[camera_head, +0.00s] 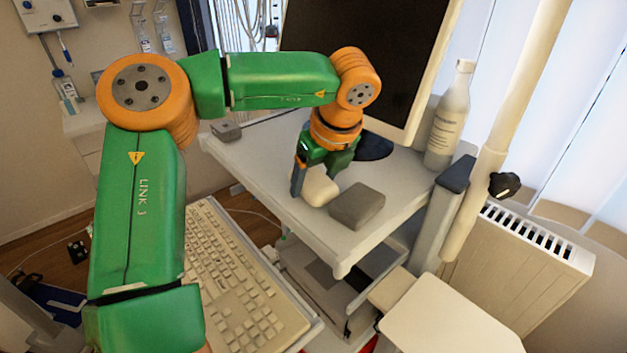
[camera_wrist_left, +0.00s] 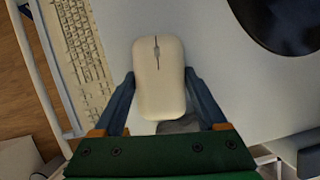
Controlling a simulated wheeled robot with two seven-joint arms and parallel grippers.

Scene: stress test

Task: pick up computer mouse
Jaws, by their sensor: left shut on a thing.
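The computer mouse (camera_head: 321,189) is cream-white and sits at my left gripper, over the grey cart top, in the head view. In the left wrist view the mouse (camera_wrist_left: 160,75) lies lengthwise between the two blue fingers. My left gripper (camera_head: 309,180) points down from the orange and green wrist and is shut on the mouse. In the left wrist view the gripper (camera_wrist_left: 161,90) has one finger along each side of it. I cannot tell whether the mouse touches the surface below. My right gripper is not in view.
A grey box (camera_head: 357,206) stands close to the right of the mouse. A monitor (camera_head: 362,62) and a white bottle (camera_head: 449,115) stand behind. A keyboard (camera_head: 232,278) lies lower, in front of the cart top (camera_head: 262,172).

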